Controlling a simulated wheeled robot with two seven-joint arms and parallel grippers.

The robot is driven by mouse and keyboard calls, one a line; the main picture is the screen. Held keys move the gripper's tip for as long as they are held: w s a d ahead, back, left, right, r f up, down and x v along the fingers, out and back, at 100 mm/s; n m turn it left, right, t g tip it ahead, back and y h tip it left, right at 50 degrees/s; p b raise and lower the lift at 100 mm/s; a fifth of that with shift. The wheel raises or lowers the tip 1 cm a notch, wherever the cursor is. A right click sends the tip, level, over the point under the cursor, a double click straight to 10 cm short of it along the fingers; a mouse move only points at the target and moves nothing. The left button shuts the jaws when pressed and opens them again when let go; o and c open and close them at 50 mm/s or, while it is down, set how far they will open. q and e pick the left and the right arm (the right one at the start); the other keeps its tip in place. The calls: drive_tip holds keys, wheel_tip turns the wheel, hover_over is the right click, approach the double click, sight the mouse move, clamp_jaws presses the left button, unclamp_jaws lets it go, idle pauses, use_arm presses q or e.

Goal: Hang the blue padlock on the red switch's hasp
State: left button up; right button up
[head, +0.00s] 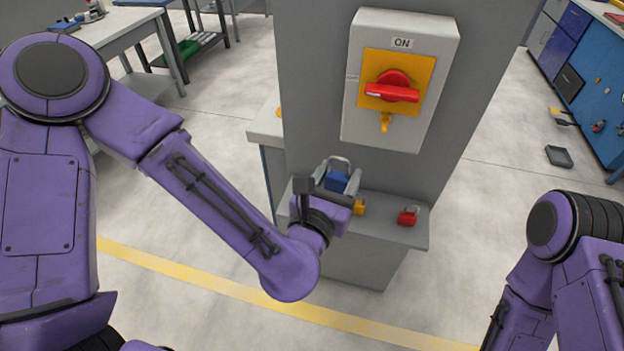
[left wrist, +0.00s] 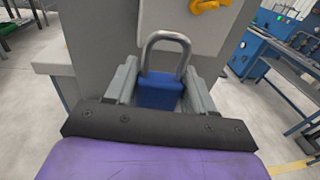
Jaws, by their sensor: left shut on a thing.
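The blue padlock (head: 338,181) is held in my left gripper (head: 335,178), above the grey ledge and in front of the post. In the left wrist view the padlock (left wrist: 158,92) sits between the two grey fingers, its steel shackle pointing up. The red switch (head: 391,92) is on a yellow plate on a white box marked ON, higher up on the post. Its yellow hasp (head: 384,121) hangs below the red handle; it also shows at the top of the left wrist view (left wrist: 208,6). The padlock is below the hasp and apart from it. My right gripper is out of view.
A red padlock (head: 408,215) and a yellow padlock (head: 359,206), partly hidden by my left gripper, are on the grey ledge (head: 397,234). The grey post (head: 315,95) stands behind. A workbench is at the back left and blue cabinets at the right.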

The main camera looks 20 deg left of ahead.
use_arm(q)
drive_tip(key=s+d+r+m+h, duration=0.1)
drive_tip(key=d+r+h, duration=0.1)
drive_tip(key=d+r, duration=0.35)
drive_tip(key=shift+m+g, duration=0.3)
drive_tip(key=shift+a+f+p+x, duration=0.25)
drive_tip(key=shift+p+x, duration=0.2)
drive_tip(key=shift+x, duration=1.15)
drive_tip(key=shift+a+f+p+x, duration=0.3)
drive_tip(key=shift+p+x, duration=0.15)
drive_tip(key=shift+x, duration=1.1)
drive_tip(key=shift+a+f+p+x, duration=0.25)
drive_tip(key=shift+p+x, duration=0.2)
drive_tip(key=shift+x, duration=1.15)
drive_tip(key=shift+w+f+b, duration=0.25)
drive_tip(key=shift+w+b, duration=0.3)
drive_tip(key=shift+b, duration=0.15)
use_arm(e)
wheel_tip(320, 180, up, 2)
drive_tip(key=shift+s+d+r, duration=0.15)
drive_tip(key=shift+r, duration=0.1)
use_arm(q)
drive_tip(key=shift+a, duration=0.1)
